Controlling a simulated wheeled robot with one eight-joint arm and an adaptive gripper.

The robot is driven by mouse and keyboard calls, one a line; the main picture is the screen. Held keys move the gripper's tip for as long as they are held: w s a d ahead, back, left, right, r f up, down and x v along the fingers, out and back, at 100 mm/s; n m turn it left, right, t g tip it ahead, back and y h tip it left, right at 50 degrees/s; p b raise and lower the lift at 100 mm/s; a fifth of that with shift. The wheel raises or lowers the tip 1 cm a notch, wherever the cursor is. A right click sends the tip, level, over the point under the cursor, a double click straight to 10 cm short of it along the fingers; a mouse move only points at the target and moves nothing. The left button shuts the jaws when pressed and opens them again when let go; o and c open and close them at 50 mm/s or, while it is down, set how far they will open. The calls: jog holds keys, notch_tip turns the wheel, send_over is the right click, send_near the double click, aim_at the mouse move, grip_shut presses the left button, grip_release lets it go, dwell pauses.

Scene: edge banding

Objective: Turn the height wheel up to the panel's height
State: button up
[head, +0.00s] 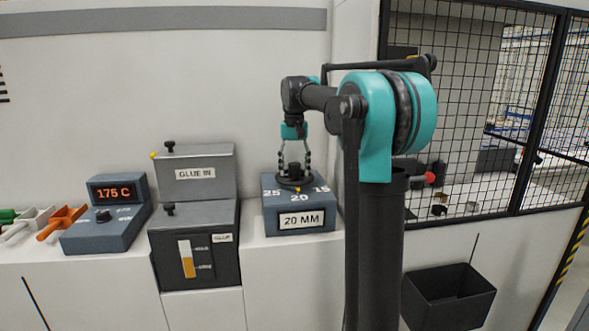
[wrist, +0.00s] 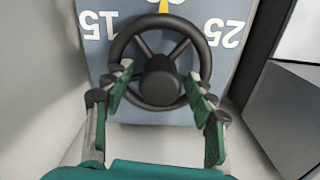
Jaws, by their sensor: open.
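The height wheel (head: 288,182) is a black spoked handwheel with a central hub, on top of a blue-grey box (head: 318,223) labelled "20 MM". Marks 25, 20 and 15 stand around it, and a yellow pointer shows by the 20. In the wrist view the wheel (wrist: 158,62) lies between the numbers 15 and 25. My gripper (head: 294,166) points down over the wheel. In the wrist view my gripper (wrist: 164,88) is open, with its green-padded fingers on either side of the hub. I cannot tell whether they touch the wheel. No panel is identifiable.
A glue unit (head: 194,245) with a "GLUE IN" lid stands left of the box. A temperature display (head: 110,192) reads 175 C. Orange and green-handled tools lie at far left. A black bin (head: 448,297) and mesh fence (head: 470,100) are at right.

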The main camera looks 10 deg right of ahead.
aim_at(294, 164)
jog(key=shift+r, duration=0.15)
notch_tip(294, 164, up, 12)
dwell(0.5)
jog(key=shift+f, duration=0.2)
